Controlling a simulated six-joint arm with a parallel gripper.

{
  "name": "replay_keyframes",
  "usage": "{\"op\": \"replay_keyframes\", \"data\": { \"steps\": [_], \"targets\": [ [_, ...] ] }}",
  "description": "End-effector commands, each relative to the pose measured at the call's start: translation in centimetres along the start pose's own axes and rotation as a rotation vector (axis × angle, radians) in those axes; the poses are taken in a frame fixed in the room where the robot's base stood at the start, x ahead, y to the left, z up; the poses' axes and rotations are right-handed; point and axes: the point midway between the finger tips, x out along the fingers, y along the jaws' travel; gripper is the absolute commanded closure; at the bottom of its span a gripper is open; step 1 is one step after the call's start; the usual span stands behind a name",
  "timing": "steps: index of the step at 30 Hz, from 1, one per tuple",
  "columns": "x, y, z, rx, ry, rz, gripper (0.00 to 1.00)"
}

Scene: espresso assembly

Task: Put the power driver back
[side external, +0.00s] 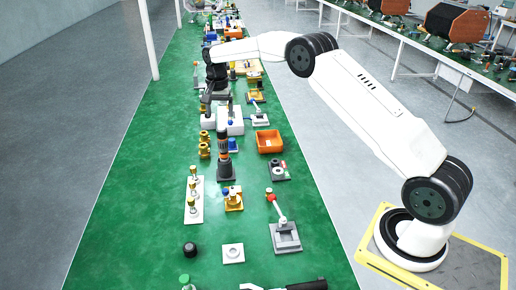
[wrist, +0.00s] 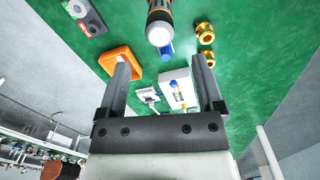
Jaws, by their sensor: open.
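The power driver (side external: 223,143), dark with an orange band, stands upright in a dark holder (side external: 226,171) on the green table. In the wrist view a dark, orange-banded cylinder with a pale end (wrist: 160,28), apparently the driver, shows at the top, beyond my fingertips. My gripper (side external: 208,104) is behind the driver in the side view, above the table and apart from it. In the wrist view my gripper (wrist: 163,72) has its two fingers wide apart, with nothing held between them.
An orange bin (side external: 270,142) is right of the driver. Brass fittings (side external: 204,145) stand to its left. White blocks (side external: 230,121) are close under my gripper. A white plate with brass parts (side external: 194,205) lies nearer the camera. The table's left strip is clear.

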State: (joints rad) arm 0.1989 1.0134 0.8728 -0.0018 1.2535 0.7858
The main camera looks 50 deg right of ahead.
Motion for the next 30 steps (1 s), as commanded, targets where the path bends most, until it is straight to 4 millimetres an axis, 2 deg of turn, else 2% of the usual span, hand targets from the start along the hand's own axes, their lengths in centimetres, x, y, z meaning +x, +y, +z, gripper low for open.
{"op": "replay_keyframes", "data": {
  "steps": [3,9,30],
  "targets": [
    [-1.3,0.0,0.0,0.0,0.001,-0.001,0.15],
    [-2.4,0.0,0.0,0.0,0.0,0.0,0.15],
    [-2.4,0.0,0.2,-0.011,0.001,-0.001,0.15]
  ]
}}
